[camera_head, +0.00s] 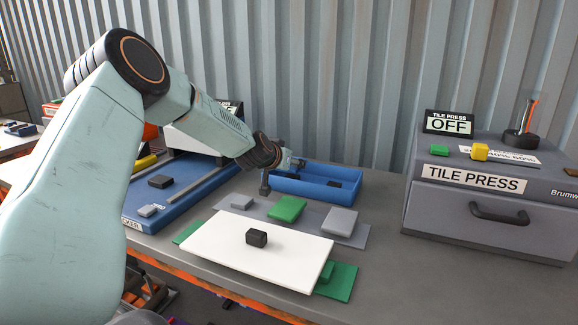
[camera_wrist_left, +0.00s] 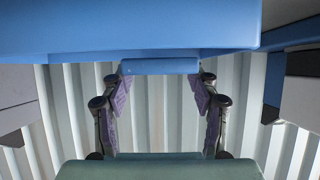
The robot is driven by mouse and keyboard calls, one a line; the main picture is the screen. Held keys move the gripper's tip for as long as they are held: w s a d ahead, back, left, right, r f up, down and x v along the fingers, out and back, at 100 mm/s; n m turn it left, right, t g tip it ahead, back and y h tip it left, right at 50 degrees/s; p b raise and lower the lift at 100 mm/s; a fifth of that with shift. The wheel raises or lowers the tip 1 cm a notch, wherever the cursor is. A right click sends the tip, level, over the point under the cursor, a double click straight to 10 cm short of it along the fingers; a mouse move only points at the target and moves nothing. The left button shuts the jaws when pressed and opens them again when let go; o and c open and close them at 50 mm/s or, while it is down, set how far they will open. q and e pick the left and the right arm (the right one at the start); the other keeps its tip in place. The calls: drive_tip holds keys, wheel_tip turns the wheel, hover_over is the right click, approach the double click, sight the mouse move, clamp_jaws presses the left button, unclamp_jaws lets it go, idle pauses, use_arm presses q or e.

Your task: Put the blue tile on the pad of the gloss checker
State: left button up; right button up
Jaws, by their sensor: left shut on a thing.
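My left gripper (camera_head: 280,175) reaches out over the back of the table, by the left end of the blue tray. In the left wrist view its two purple-padded fingers (camera_wrist_left: 160,92) are shut on the blue tile (camera_wrist_left: 160,66), which spans between their tips. In the head view I cannot clearly make out the tile. The gloss checker seems to be the blue-based machine (camera_head: 205,187) at the left, partly hidden by my left arm. I cannot tell its pad for sure. My right gripper is not in view.
The blue tray (camera_head: 345,197) stands behind a grey mat (camera_head: 268,212) with green and grey tiles. A white board (camera_head: 220,245) with a black block (camera_head: 257,237) lies in front. The tile press (camera_head: 480,205) stands at right. Bare table lies between tray and press.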

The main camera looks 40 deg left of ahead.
use_arm(q)
wheel_tip(320, 180, up, 6)
drive_tip(key=p, duration=0.3)
drive_tip(key=shift+s+f, duration=0.1)
drive_tip(key=shift+f, duration=0.05)
drive_tip(key=shift+r+p, duration=0.65)
drive_tip(key=shift+p, duration=0.05)
